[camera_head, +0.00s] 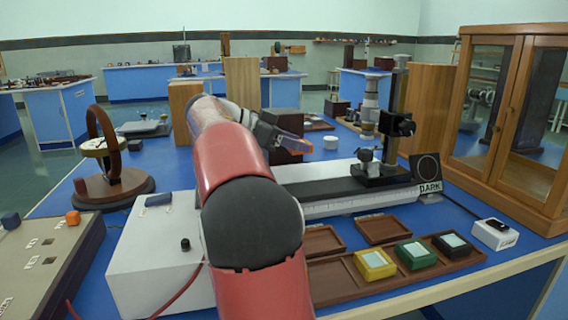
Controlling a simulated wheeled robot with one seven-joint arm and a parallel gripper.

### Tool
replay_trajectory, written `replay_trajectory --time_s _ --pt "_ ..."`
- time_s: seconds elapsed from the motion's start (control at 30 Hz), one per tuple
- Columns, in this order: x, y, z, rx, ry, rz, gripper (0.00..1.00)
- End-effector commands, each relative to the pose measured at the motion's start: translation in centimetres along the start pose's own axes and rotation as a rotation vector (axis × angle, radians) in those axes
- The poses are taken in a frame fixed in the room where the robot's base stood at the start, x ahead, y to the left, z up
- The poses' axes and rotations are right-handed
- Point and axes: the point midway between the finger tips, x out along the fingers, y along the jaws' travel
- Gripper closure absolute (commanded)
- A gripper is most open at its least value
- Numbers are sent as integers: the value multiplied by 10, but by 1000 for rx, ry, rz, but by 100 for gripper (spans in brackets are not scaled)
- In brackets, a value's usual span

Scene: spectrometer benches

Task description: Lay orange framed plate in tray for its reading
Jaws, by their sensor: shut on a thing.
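My gripper (268,130) is beyond my red arm, over the middle of the bench. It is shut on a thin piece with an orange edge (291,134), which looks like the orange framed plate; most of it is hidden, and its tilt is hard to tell. Two shallow brown trays, a left one (322,240) and a right one (382,228), lie empty at the front right; I cannot tell which is the reading tray. In front of them a long brown rack (335,283) holds a yellow framed plate (375,264), a green one (416,254) and a black one (453,244). Its left end looks bare.
A white box (160,255) and a long optical rail (330,190) with a black stand (385,165) lie around my arm. A wooden ring stand (105,165) and a console (45,255) are left. A glass-fronted cabinet (510,120) and a small white device (495,234) are right.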

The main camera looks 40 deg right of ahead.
Motion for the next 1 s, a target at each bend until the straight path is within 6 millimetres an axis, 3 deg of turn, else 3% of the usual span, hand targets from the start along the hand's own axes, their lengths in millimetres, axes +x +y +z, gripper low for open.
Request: replay_trajectory --time_s 0.4,0.87,0.9,1.0 --pt "18 0 43 -1 0 -1 81" --pt "21 0 50 1 0 -1 81" --pt "20 0 49 1 0 -1 51" --pt "20 0 48 1 0 -1 38"
